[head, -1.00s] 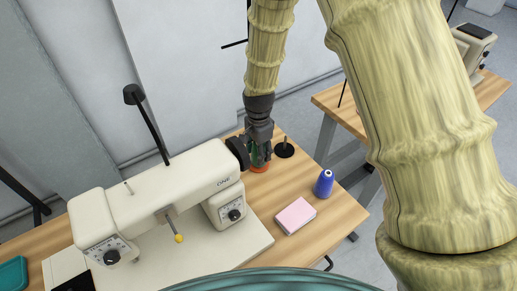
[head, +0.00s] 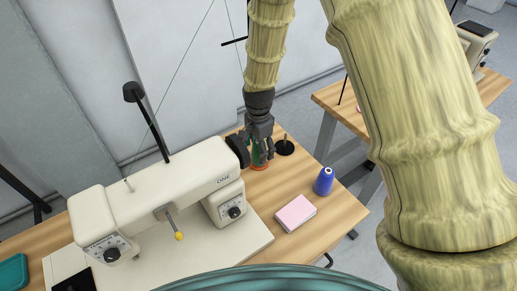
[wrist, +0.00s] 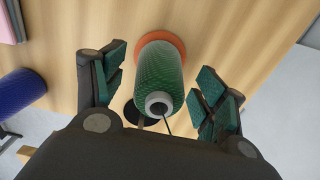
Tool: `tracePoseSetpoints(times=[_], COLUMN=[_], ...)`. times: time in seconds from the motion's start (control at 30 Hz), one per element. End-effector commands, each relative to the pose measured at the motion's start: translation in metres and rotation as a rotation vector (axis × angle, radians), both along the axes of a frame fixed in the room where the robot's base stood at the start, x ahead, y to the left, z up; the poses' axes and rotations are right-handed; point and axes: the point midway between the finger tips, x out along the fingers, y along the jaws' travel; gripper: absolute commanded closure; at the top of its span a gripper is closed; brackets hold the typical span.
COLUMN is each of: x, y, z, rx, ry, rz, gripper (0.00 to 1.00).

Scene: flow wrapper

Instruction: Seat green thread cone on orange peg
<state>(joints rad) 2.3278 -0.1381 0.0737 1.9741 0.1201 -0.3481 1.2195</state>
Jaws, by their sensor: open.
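The green thread cone (wrist: 163,75) stands upright on the orange peg's round base (wrist: 169,42), whose rim shows around the cone's foot in the wrist view. A thin dark line comes out of the cone's top hole. My gripper (wrist: 160,97) is open, with a finger on each side of the cone and a visible gap on both sides. In the head view my gripper (head: 258,157) is low over the table behind the sewing machine and partly hides the green cone (head: 257,154); a bit of the orange base (head: 260,168) shows below.
A black peg stand (head: 284,148) is just right of my gripper. The white sewing machine (head: 160,195) is close on the left. A blue cone (head: 324,181) and a pink block (head: 296,213) are at the table's right. Thin thread lines rise behind the machine.

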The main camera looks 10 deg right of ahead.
Motion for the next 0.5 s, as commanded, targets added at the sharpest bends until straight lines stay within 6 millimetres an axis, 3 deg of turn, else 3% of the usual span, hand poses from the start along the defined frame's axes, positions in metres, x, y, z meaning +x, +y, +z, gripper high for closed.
tracePoseSetpoints(times=[0.5], x=[0.001], y=[0.000], z=[0.079], rx=[-0.001], ry=[-0.004], rz=[0.000], gripper=[0.28])
